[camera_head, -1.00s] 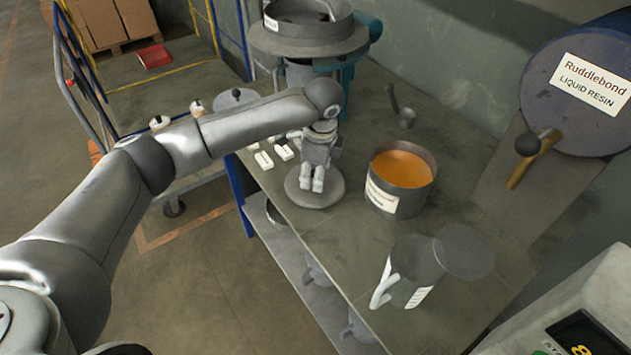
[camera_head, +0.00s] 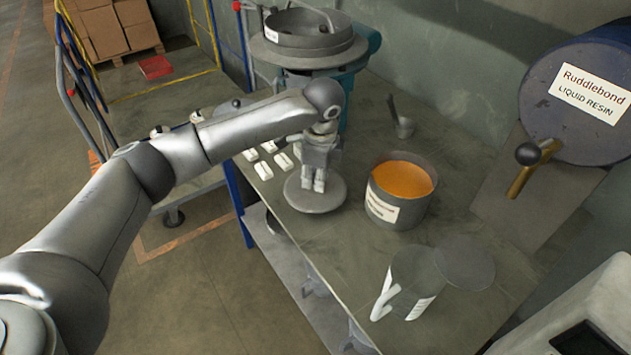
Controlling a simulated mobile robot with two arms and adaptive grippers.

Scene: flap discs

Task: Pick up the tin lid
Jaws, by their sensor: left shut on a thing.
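The tin lid (camera_head: 316,201) is a round grey disc near the left edge of the workbench. My left gripper (camera_head: 318,184) points down over the middle of the lid and is shut on it. The gripper hides the lid's centre, where it grips. I cannot tell whether the lid is touching the bench or just above it. An open tin (camera_head: 400,190) of orange resin with a white label stands to the right of the lid. My right gripper is not in view.
A grey jug (camera_head: 412,280) with a white handle stands at the bench's front, beside a dark disc (camera_head: 465,262). White blocks (camera_head: 264,170) lie left of the lid. A sieve machine (camera_head: 308,38) stands behind. A resin drum (camera_head: 590,90) with a tap is at right.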

